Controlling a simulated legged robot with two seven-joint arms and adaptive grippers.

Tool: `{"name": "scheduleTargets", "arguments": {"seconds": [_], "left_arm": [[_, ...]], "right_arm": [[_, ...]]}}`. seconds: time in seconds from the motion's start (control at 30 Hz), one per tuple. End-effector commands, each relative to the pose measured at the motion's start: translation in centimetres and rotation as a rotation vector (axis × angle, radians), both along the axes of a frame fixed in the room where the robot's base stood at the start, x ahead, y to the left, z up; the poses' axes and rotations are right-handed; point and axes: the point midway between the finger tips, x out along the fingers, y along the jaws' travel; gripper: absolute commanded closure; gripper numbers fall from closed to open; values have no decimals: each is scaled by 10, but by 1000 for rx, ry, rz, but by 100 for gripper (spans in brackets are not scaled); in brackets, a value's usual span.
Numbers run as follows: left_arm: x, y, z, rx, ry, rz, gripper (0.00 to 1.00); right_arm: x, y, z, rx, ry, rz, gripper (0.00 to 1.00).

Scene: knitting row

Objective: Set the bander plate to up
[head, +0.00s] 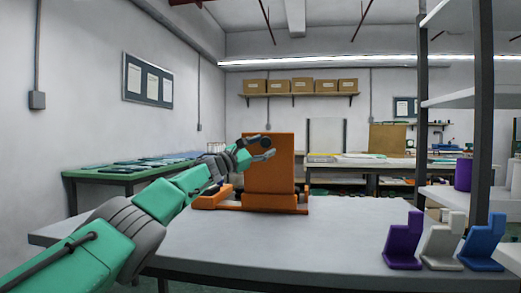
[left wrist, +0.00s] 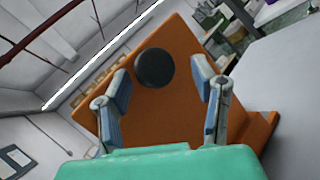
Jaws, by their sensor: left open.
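The bander plate is the orange panel (head: 283,165) standing upright on an orange base (head: 233,208) on the grey table. In the left wrist view the plate (left wrist: 165,115) fills the middle, with a round black knob (left wrist: 155,67) on its face. My left gripper (head: 262,148) is in front of the plate's upper left part. Its fingers are open on either side of the knob in the left wrist view (left wrist: 159,82), with gaps visible to both sides. I cannot tell how far the fingertips are from the plate. My right gripper is not in view.
Purple (head: 402,243), white (head: 442,243) and blue (head: 484,243) L-shaped stands are at the table's right end. A shelf rack (head: 480,105) rises behind them. The grey tabletop (head: 320,235) between plate and stands is clear. A green-topped table (head: 120,175) stands at the back left.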

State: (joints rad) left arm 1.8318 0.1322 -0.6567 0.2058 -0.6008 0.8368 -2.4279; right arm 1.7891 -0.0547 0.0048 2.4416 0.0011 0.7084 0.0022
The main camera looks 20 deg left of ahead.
Motion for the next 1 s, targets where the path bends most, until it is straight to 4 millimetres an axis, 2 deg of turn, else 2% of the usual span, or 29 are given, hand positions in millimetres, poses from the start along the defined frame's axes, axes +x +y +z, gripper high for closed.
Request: {"name": "scheduleTargets", "arguments": {"seconds": [0.27,0.57,1.0], "left_arm": [[-3,2,2,-1,1,0,47],[-21,11,-5,-3,-1,0,47],[-71,49,-32,-4,5,4,47]], "right_arm": [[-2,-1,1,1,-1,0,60],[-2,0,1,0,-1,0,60],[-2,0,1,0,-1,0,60]]}}
